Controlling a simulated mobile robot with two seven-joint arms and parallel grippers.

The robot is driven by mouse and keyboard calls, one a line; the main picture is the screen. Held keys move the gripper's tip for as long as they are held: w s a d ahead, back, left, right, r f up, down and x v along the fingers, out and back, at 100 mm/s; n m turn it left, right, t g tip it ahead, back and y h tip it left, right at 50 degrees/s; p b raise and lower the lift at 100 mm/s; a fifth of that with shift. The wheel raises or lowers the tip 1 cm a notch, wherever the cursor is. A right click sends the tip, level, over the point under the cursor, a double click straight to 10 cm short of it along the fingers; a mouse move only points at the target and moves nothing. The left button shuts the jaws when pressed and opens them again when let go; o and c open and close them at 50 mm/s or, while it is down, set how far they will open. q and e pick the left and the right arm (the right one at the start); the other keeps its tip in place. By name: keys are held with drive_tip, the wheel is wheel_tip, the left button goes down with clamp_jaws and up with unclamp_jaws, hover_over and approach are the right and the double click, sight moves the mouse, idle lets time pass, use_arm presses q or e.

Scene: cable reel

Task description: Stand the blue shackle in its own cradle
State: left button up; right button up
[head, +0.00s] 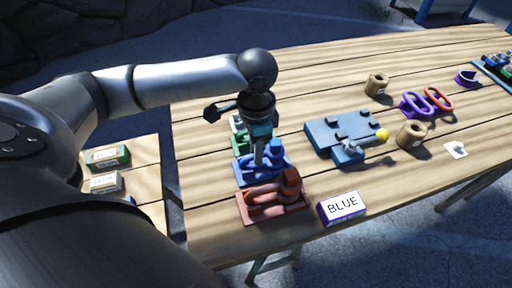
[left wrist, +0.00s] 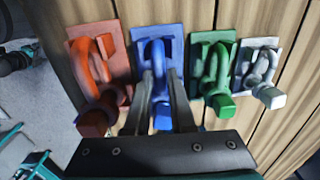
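The blue cradle (left wrist: 173,25) sits between a red and a green one. The blue shackle (left wrist: 158,55) stands over it with its bow up; it appears seated there, but the fingers hide part of the contact. My left gripper (left wrist: 161,76) points down over it, with one finger on each side of the bow, and looks shut on it. In the head view my left gripper (head: 259,160) reaches down to the blue cradle (head: 243,178). My right gripper is in neither view.
A red cradle (head: 246,218) with its shackle is nearest. Green (left wrist: 198,50) and grey (left wrist: 247,62) ones stand beyond.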

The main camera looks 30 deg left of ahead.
use_arm(q)
drive_tip(key=o, duration=0.4)
drive_tip(key=shift+s, duration=0.1)
wheel_tip(320, 180, up, 15)
drive_tip(key=p, duration=0.4)
drive_tip(key=shift+r, duration=0.15)
